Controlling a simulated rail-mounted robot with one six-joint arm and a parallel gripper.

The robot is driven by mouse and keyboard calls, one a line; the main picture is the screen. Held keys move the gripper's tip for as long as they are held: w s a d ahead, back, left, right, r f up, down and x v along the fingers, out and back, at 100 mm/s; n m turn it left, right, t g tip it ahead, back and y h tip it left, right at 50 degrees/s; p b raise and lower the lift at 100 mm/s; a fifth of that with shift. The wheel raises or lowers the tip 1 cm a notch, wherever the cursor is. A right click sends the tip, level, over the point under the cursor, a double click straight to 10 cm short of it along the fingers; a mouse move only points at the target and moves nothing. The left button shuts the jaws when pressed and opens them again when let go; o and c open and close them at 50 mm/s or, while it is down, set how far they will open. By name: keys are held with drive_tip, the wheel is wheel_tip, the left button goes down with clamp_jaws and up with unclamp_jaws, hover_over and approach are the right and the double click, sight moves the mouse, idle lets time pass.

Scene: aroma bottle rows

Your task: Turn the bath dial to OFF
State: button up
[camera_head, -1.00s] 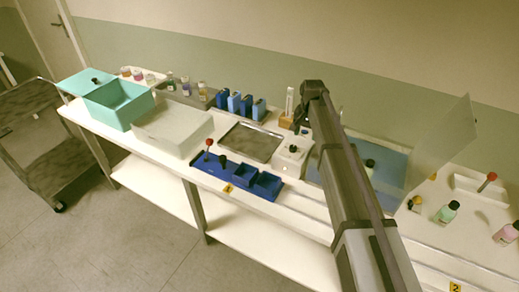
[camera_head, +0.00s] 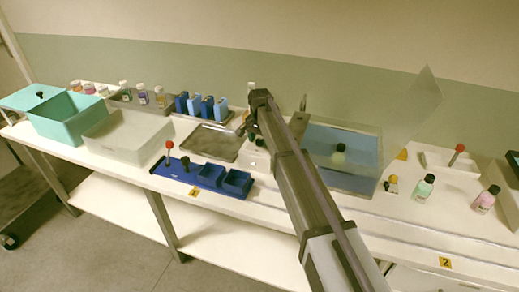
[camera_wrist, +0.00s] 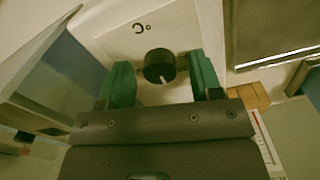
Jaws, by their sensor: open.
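The bath dial (camera_wrist: 159,66) is a round black knob with a white pointer mark, on a pale panel with a °C sign that appears upside down. In the wrist view the pointer points toward the bottom of the picture. My gripper (camera_wrist: 160,72) is open, with one green finger on each side of the dial. I cannot tell whether the fingers touch it. In the head view the white dial box (camera_head: 250,160) stands left of the blue bath (camera_head: 355,146), and my arm partly hides it. The OFF mark is not readable.
A clear raised panel (camera_head: 412,105) stands at the bath's right. A metal tray (camera_head: 212,142) and a blue holder (camera_head: 205,178) with a red-topped stick lie left of the dial box. Blue blocks (camera_head: 200,105) stand behind. Bottles (camera_head: 424,188) stand at the right.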

drive_tip(key=shift+c, duration=0.2)
drive_tip(key=c, duration=0.9)
drive_tip(key=shift+n, duration=0.5)
drive_tip(key=n, duration=0.2)
drive_tip(key=shift+n, duration=0.4)
drive_tip(key=n, duration=0.8)
drive_tip(key=shift+n, duration=2.1)
